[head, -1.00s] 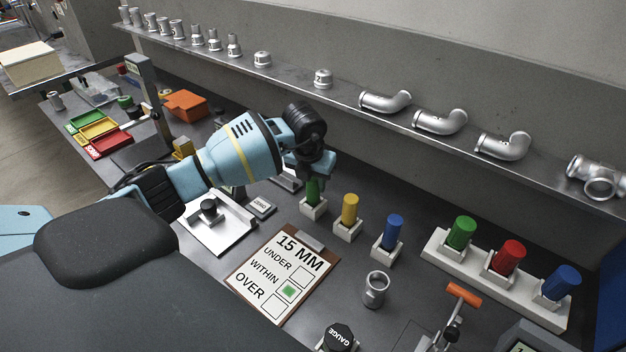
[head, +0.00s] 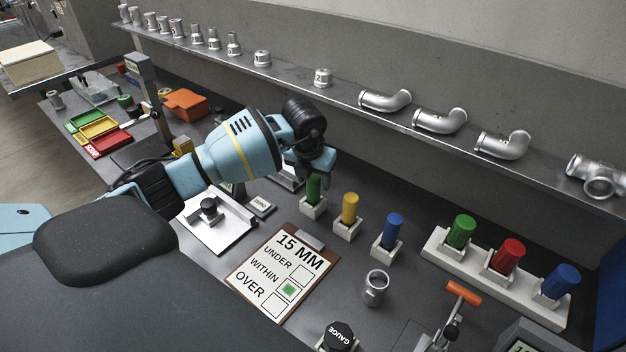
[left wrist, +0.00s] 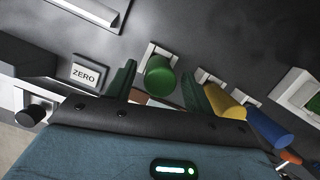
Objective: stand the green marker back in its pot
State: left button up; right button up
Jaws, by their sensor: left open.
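The green marker (head: 314,190) stands upright in its small white pot (head: 313,209), at the left end of a row with the yellow marker (head: 349,208) and the blue marker (head: 393,231). My left gripper (head: 314,166) is open at the top of the green marker and partly covers it in the head view. In the left wrist view, the green marker (left wrist: 160,78) shows between the two spread fingers (left wrist: 158,84), with its pot (left wrist: 155,50) behind it. My right gripper is not in view.
A clipboard (head: 246,277) with a green mark in its WITHIN box lies in front of the pots. A metal fitting (head: 376,288) stands right of it. A white rack (head: 433,246) holds larger green, red and blue cylinders. A shelf (head: 336,92) with fittings runs behind.

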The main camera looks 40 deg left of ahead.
pick_arm(q)
jog(key=v, duration=1.1)
jog(key=shift+r+p, duration=0.2)
jog(key=shift+p, duration=0.15)
jog(key=shift+s+f, duration=0.1)
